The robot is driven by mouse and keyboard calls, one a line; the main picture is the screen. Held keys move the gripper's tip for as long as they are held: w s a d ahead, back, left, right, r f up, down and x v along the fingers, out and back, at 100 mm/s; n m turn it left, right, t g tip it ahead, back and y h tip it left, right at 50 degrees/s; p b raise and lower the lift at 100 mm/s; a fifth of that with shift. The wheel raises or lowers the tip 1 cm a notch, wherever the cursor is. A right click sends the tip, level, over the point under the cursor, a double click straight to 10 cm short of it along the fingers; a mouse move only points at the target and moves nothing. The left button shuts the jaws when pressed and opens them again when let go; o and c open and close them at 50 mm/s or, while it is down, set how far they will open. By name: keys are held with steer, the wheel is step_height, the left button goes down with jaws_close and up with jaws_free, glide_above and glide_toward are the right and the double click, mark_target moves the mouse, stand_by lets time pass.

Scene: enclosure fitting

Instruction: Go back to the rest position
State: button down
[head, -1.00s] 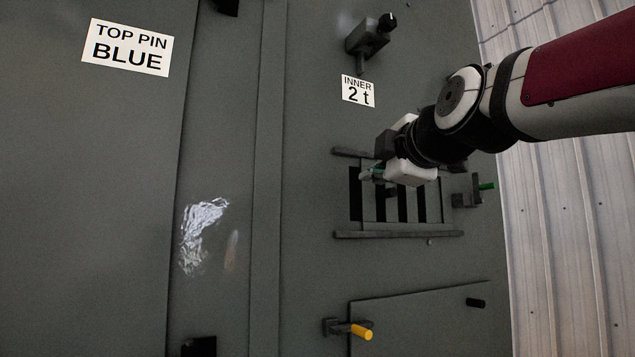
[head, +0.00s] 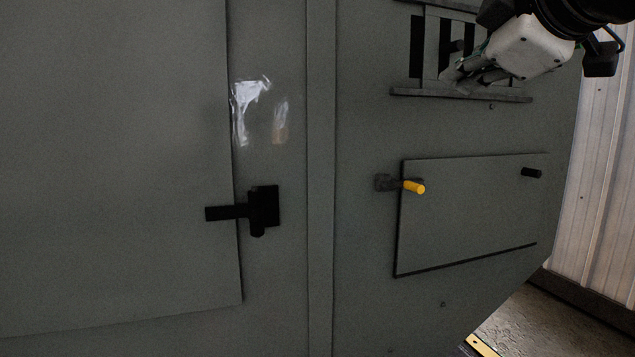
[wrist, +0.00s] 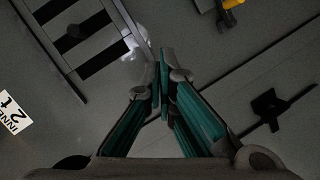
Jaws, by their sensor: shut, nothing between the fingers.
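My gripper (head: 464,78) is at the upper right of the head view, in front of the slatted vent opening in the grey enclosure. In the wrist view my gripper (wrist: 161,88) has its fingertips together with nothing between them. The teal finger pads show along the inner sides. From these frames I cannot tell how far the fingertips are from the panel.
The slatted vent (head: 431,45) has rails above and below. A yellow-tipped latch (head: 414,187) and a black knob (head: 531,173) sit by a lower hatch (head: 470,215). A black latch (head: 262,210) holds the left door's edge. An "INNER 2 t" label (wrist: 12,112) shows in the wrist view.

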steer(key=s+f+m+g, duration=0.3)
steer(key=s+f, duration=0.4)
steer(key=f, duration=0.4)
steer(key=s+f+m+g+p, duration=0.1)
steer(key=s+f+m+g, duration=0.3)
steer(key=f, duration=0.6)
steer(key=s+f+m+g+h, duration=0.1)
steer(key=s+f+m+g, duration=0.2)
steer(key=s+f+m, duration=0.3)
steer(key=s+f, duration=0.3)
steer(key=f, duration=0.2)
steer(key=shift+s+d+f+m+g+p, duration=0.25)
steer(key=shift+s+f+m+g+p, duration=0.05)
steer(key=shift+p, duration=0.1)
